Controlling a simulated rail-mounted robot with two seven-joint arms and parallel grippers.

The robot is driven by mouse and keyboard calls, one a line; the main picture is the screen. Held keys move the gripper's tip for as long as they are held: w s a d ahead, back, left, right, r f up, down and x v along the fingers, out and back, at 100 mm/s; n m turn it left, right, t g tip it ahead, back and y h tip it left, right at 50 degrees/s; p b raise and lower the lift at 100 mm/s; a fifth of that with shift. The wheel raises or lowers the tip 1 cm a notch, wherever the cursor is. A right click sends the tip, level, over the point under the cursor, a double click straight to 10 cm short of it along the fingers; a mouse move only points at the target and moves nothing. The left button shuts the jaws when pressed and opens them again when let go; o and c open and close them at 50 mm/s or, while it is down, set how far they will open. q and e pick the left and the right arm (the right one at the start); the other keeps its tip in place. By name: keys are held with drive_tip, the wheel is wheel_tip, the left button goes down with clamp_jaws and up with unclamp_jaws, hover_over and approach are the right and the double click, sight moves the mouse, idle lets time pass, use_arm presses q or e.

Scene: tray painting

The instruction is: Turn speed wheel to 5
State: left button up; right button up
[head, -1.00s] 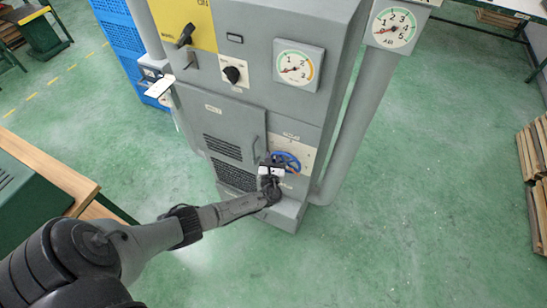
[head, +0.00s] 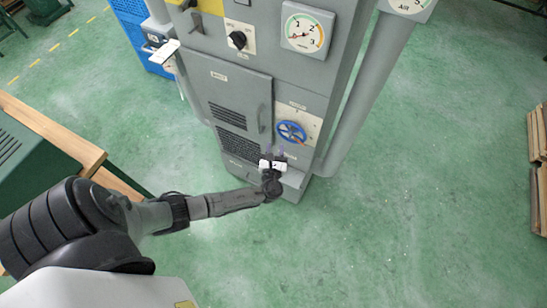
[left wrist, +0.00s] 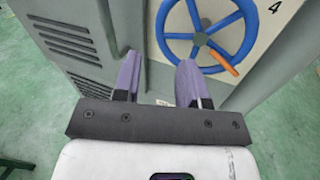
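The blue speed wheel (head: 291,131) is on the lower right of the grey machine's front. It also shows in the left wrist view (left wrist: 181,47), with several spokes and an orange pointer or handle (left wrist: 222,62) toward its lower right. A printed "4" shows to the wheel's upper right; no 5 is readable. My left gripper (head: 275,150) is just below and left of the wheel, apart from it. In the left wrist view its two purple fingers (left wrist: 157,77) are spread with nothing between them. My right gripper is not in view.
The grey machine (head: 240,88) has a round gauge (head: 306,31) and a black knob (head: 238,40) above the wheel. A grey pipe (head: 370,85) stands to its right. A wooden-topped bench (head: 50,130) is at the left.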

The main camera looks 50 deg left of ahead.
use_arm(q)
drive_tip(key=shift+v, duration=2)
